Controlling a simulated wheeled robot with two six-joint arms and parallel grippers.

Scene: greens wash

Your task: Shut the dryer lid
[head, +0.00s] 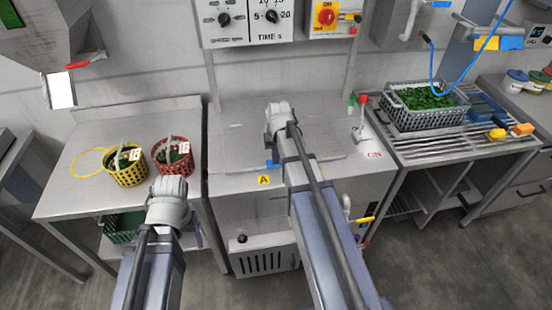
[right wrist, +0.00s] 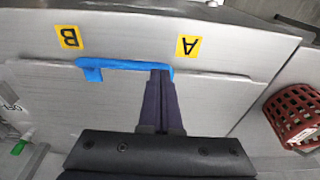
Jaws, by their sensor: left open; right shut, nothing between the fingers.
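The dryer lid (right wrist: 110,105) is a flat grey metal panel on top of the dryer cabinet. It lies level or nearly so in the head view (head: 235,147); I cannot tell if a small gap is left. Its blue handle (right wrist: 120,66) runs along the front edge, between yellow labels A (right wrist: 189,46) and B (right wrist: 69,37). My right gripper (right wrist: 161,74) is shut and empty, its fingertips over the handle's A end; I cannot tell if they touch. My left gripper (head: 196,238) is open, mostly hidden behind its wrist, low at the dryer's left front.
A yellow basket (head: 126,173) and a red basket (head: 184,167), both with greens, stand on the left table. A grey crate of greens (head: 400,117) sits on the slatted right bench. A red-knobbed lever (head: 363,101) stands at the dryer's right.

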